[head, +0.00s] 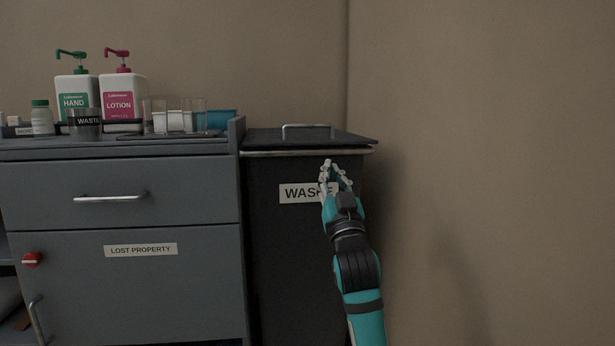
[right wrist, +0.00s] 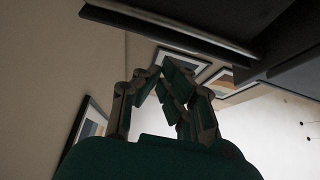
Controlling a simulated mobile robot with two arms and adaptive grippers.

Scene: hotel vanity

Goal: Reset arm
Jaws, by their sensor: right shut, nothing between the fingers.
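My right gripper (head: 335,170) is raised in front of the dark waste bin (head: 290,240), just below the front edge of its lid, and covers part of the "WASTE" label (head: 297,193). Its fingers are shut and empty. In the right wrist view the fingers of the right gripper (right wrist: 163,72) point up, with the underside of a dark edge and a pale bar (right wrist: 170,22) above them. I cannot tell whether the gripper touches the bin. My left gripper is not in view.
A grey cabinet (head: 120,190) with a drawer and a "LOST PROPERTY" door stands left of the bin. On it are a hand soap bottle (head: 75,95), a lotion bottle (head: 122,92), a waste cup (head: 84,122) and clear glasses (head: 196,112). The bin's lid (head: 300,138) is closed. Bare wall lies to the right.

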